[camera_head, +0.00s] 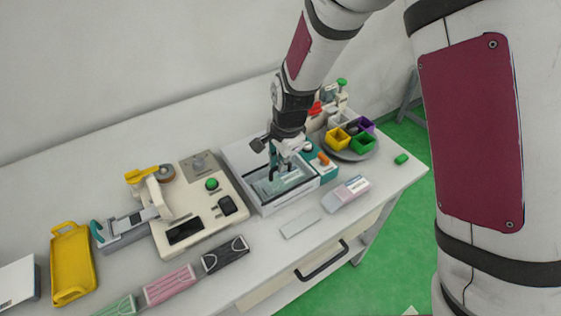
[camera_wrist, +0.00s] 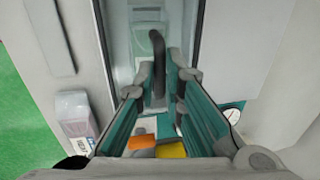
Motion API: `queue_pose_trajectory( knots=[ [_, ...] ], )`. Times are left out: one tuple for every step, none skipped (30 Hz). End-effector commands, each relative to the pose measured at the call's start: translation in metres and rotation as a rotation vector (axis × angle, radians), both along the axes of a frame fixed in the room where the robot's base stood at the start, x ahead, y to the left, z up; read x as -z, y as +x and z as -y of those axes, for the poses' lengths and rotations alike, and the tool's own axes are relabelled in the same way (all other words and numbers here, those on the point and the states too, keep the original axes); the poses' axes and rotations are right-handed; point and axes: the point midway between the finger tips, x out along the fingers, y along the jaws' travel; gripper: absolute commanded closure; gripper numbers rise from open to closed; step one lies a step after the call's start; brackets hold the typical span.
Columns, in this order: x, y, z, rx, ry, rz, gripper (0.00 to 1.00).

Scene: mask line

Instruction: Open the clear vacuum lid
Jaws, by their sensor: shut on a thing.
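The vacuum machine (camera_head: 262,200) is a white box with a teal-trimmed right side, standing on the table right of centre. Its clear lid (camera_head: 290,181) covers the top, and a pale tray shows through it. A dark curved handle (camera_wrist: 157,62) rises from the lid in the wrist view. My gripper (camera_head: 275,170) is over the machine, pointing down, shut on the handle, which lies between its fingertips (camera_wrist: 160,84). My arm and gripper hide part of the machine's back in the head view. I cannot tell whether the lid is raised at all.
A white sealing device (camera_head: 185,225) stands close left of the machine. A round plate with colored bins (camera_head: 362,143) is at the right. A packet (camera_head: 346,193) and a flat pale bar (camera_head: 300,227) lie in front. Masks (camera_head: 170,284) and a yellow tray (camera_head: 73,264) are at the left.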

Motion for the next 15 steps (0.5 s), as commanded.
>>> queue_pose_trajectory(
  knots=[
    [0.001,0.008,-0.005,-0.002,0.002,0.004,1.00],
    [0.001,0.012,-0.008,-0.003,0.001,0.005,1.00],
    [0.002,0.020,-0.013,-0.003,0.002,0.006,1.00],
    [0.002,0.027,-0.017,-0.004,0.002,0.007,1.00],
    [0.002,0.034,-0.022,-0.005,0.001,0.007,1.00],
    [0.003,0.043,-0.029,-0.005,0.002,0.008,1.00],
    [0.003,0.050,-0.033,-0.004,0.002,0.007,1.00],
    [0.003,0.057,-0.037,-0.005,0.002,0.008,1.00],
    [0.003,0.066,-0.044,-0.005,0.003,0.008,1.00],
    [0.003,0.072,-0.047,-0.005,0.003,0.008,1.00],
    [0.003,0.078,-0.051,-0.004,0.002,0.007,1.00],
    [0.004,0.085,-0.056,-0.004,0.002,0.006,1.00],
    [0.003,0.090,-0.059,-0.003,0.003,0.007,1.00],
    [0.003,0.094,-0.062,-0.003,0.001,0.005,1.00],
    [0.003,0.098,-0.065,-0.002,0.002,0.006,1.00]
  ],
)
